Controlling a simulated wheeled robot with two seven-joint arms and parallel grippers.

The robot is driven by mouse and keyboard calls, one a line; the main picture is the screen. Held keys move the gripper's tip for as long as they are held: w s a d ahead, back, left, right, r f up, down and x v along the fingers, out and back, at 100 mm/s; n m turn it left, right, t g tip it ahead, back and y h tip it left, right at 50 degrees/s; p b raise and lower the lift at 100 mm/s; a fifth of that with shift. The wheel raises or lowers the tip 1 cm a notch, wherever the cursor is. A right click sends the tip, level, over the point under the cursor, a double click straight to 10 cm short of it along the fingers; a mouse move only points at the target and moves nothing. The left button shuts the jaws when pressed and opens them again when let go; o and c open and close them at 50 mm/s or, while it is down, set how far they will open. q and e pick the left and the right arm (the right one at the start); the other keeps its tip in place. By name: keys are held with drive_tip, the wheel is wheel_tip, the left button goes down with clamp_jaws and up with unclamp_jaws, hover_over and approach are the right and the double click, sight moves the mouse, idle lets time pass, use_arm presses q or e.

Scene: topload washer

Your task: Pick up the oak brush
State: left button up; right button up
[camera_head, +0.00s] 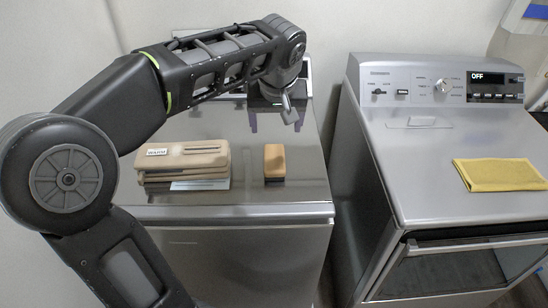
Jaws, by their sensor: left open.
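A small tan-orange block, which looks like the oak brush (275,161), lies on the top of the left grey appliance (240,197), near its front edge. My left arm comes in from the left and arches over this top. My left gripper (289,115) hangs above and behind the brush, apart from it and pointing down. It is open, and nothing shows between its fingers. My right gripper is not in view.
A beige stack (188,163) with a label lies left of the brush, with a gap between. A second appliance (440,150) stands to the right across a narrow gap, with a folded yellow cloth (498,174) on top. The surface right of the brush is clear.

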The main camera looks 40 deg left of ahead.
use_arm(q)
drive_tip(key=b, duration=0.6)
approach(275, 156)
drive_tip(key=shift+x, duration=1.25)
drive_tip(key=shift+d, duration=0.1)
drive_tip(key=shift+p, duration=0.3)
drive_tip(key=shift+x, duration=1.3)
